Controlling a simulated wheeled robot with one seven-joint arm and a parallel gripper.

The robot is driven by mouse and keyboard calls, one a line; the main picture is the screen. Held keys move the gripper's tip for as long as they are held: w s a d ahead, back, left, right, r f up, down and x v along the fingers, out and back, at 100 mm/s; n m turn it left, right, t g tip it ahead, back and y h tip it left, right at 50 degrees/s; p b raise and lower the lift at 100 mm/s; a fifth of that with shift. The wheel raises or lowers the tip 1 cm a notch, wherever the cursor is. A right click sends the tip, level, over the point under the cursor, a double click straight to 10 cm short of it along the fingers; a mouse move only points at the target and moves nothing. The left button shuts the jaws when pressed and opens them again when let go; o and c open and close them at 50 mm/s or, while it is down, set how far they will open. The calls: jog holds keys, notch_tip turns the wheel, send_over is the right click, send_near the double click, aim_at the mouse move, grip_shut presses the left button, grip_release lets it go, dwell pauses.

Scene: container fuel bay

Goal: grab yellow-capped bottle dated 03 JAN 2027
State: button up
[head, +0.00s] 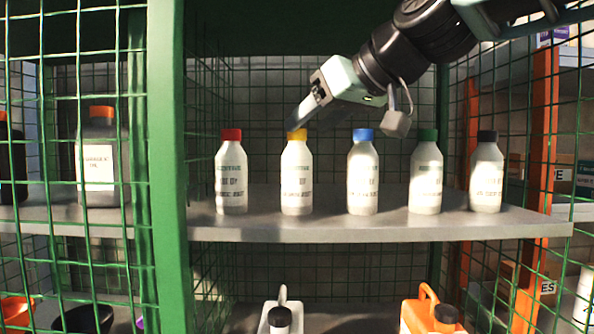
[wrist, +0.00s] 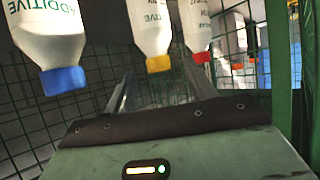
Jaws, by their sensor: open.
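The yellow-capped bottle (head: 297,172) is white and stands upright on the grey shelf, second from the left in a row. Its printed label is too small and blurred to read the date. My gripper (head: 297,120) reaches down from the upper right, with its fingers close to the yellow cap. In the wrist view the scene is inverted, and the yellow-capped bottle (wrist: 155,40) shows beyond my open gripper (wrist: 160,88), roughly in line with the gap between the fingers. Nothing is held. I cannot tell whether a finger touches the cap.
A red-capped bottle (head: 231,175) stands left; blue-capped (head: 363,175), green-capped (head: 427,175) and black-capped (head: 486,175) bottles stand right, with small gaps. A green post (head: 167,150) and mesh bound the bay. The shelf front (head: 330,232) is clear.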

aim_at(304, 132)
jog(key=shift+p+x, duration=1.15)
jog(key=shift+x, duration=1.6)
jog(key=shift+d+f, duration=0.15)
jog(key=shift+d, duration=0.05)
grip_shut()
